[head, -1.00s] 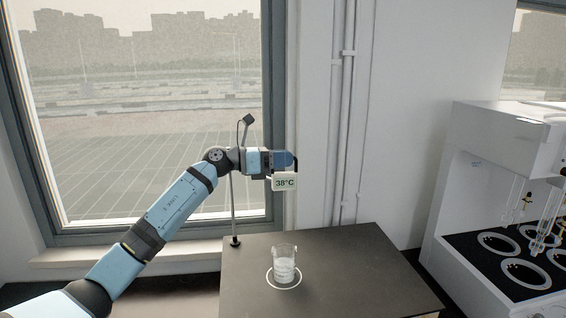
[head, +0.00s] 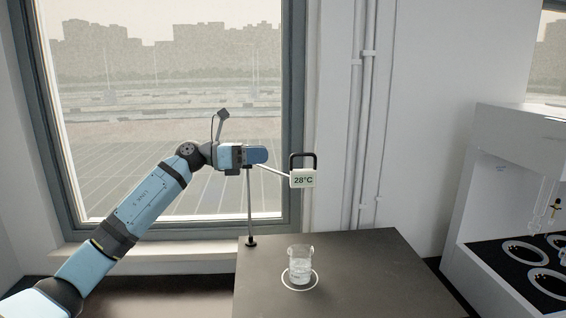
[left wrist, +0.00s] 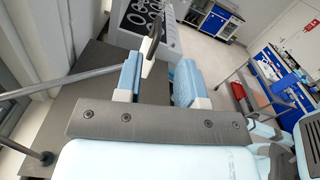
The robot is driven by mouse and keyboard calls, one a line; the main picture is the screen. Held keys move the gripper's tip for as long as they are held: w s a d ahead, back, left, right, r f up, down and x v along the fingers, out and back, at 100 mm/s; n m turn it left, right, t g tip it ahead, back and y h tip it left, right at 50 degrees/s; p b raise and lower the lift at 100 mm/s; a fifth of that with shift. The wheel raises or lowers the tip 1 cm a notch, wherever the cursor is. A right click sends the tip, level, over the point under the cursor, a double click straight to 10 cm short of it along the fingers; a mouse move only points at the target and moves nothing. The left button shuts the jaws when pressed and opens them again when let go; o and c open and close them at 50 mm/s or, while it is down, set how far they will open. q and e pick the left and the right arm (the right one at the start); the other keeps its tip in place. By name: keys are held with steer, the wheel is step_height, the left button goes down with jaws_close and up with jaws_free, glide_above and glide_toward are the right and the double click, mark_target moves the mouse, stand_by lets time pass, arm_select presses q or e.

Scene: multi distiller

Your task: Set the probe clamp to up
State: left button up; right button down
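The probe clamp is a white box (head: 303,180) reading 28°C with a black loop handle (head: 314,157) on top. A side arm (head: 271,170) joins it to an upright rod (head: 250,208). The box hangs well above a glass beaker (head: 300,267) of clear liquid; I cannot make out a probe tip. My left gripper (head: 264,156) is at handle height, just left of the handle and apart from it. In the left wrist view its blue fingers (left wrist: 159,80) are spread, and the dark handle (left wrist: 152,42) shows beyond them. My right gripper is out of view.
The beaker stands in a white ring on a dark table (head: 370,275). A white distiller unit (head: 510,185) with ringed places stands at the right. A window (head: 170,110) and wall pipes are behind. The table around the beaker is clear.

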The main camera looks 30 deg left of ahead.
arm_select(q)
steer(key=v, duration=0.3)
steer(key=shift+s+b, duration=0.15)
steer(key=shift+b, duration=0.15)
steer(key=shift+a, duration=0.1)
stand_by(0.3)
